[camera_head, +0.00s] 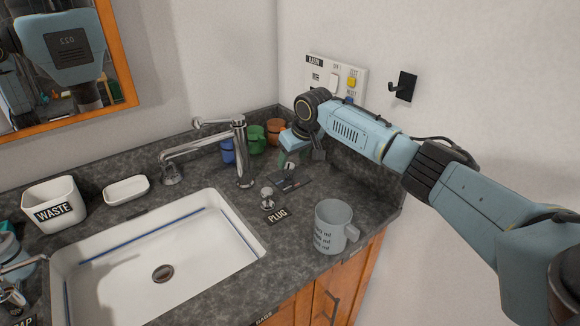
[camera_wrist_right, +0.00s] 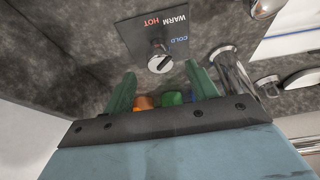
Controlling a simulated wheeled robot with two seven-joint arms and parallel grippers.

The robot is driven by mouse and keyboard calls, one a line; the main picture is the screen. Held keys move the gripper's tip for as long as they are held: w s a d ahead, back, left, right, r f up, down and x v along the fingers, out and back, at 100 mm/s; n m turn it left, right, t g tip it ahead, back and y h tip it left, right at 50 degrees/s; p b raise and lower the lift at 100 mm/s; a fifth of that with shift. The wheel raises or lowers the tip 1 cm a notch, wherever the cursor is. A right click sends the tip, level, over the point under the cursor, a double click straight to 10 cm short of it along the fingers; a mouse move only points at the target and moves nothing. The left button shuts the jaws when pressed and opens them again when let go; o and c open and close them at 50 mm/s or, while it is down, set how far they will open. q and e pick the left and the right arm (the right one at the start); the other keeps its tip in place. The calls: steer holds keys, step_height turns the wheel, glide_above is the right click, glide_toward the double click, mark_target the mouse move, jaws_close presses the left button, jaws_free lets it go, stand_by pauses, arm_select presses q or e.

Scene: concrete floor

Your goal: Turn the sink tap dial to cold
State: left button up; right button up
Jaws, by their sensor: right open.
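The tap dial (camera_wrist_right: 159,60) is a round metal knob on a dark plate (camera_wrist_right: 178,28) marked COLD, WARM and HOT in the right wrist view. A pale line shows on the knob, but I cannot tell which mark it points to. In the head view the plate (camera_head: 291,184) lies on the counter right of the chrome tap (camera_head: 241,155), and my gripper partly hides the dial. My right gripper (camera_wrist_right: 161,84) is open, its two green fingers apart and close to the dial, with nothing between them at the tips. My left gripper is out of view.
Blue, green (camera_head: 257,139) and orange (camera_head: 275,130) cups stand behind the tap. A grey mug (camera_head: 333,226) stands near the front edge, a PLUG knob (camera_head: 267,198) near the sink (camera_head: 113,284). A WASTE bin (camera_head: 57,203) and white dish (camera_head: 126,190) stand left. Walls close the corner.

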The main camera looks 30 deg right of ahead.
mark_target(290, 165)
steer(key=shift+b+x, duration=0.3)
steer(key=shift+x, duration=1.65)
steer(key=c, duration=1)
